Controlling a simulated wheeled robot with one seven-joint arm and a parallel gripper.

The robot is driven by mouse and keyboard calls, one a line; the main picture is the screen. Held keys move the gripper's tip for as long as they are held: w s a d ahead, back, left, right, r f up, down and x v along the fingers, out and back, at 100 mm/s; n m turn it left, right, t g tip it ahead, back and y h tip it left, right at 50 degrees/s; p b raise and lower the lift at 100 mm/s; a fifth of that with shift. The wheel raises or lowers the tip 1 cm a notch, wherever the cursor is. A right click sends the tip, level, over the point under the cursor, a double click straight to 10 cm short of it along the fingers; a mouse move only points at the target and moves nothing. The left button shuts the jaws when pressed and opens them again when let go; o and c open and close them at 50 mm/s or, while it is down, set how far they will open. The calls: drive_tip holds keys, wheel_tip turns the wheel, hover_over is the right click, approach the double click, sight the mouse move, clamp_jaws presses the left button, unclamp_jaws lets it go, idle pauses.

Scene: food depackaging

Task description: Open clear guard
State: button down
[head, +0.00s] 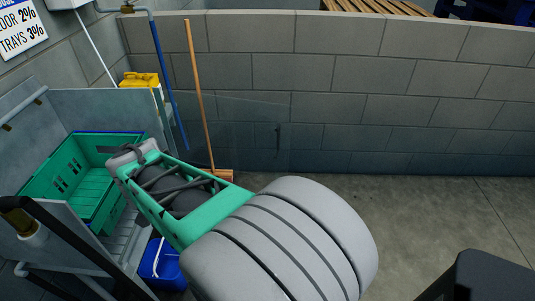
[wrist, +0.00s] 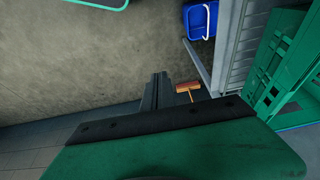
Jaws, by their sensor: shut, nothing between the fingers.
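The clear guard (head: 240,125) is a faint see-through panel in the head view, with a small dark upright handle near its right edge. It stands out to the right of the grey metal bay, in front of the block wall. I cannot make it out in the wrist view. My gripper (wrist: 160,77) is shut and empty in the wrist view, its dark fingers together. In the head view my arm reaches left, its end over the bay's front right, by the green crate (head: 38,190). The gripper is left of the guard's handle and apart from it.
The green crate sits in the bay and also shows in the wrist view (wrist: 285,75). A blue bucket (head: 160,262) stands on the floor below. A broom (head: 197,90) leans at the wall, and a yellow item (head: 140,79) is behind the bay. Floor to the right is open.

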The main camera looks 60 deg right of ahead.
drive_tip(key=s+d+r+m+g+h, duration=0.1)
drive_tip(key=s+d+r+m+h, duration=0.1)
drive_tip(key=d+m, duration=0.75)
drive_tip(key=m+g+h+p, duration=0.2)
drive_tip(key=m+g, duration=0.2)
drive_tip(key=m, duration=0.6)
approach(281, 158)
drive_tip(key=s+f, duration=0.1)
drive_tip(key=s+d+f, duration=0.1)
drive_tip(key=s+f, duration=0.1)
drive_tip(key=s+d+f, duration=0.1)
drive_tip(key=f, duration=0.1)
drive_tip(key=shift+s+d+f, duration=0.1)
drive_tip(key=shift+s+d, duration=0.05)
drive_tip(key=shift+d, duration=0.5)
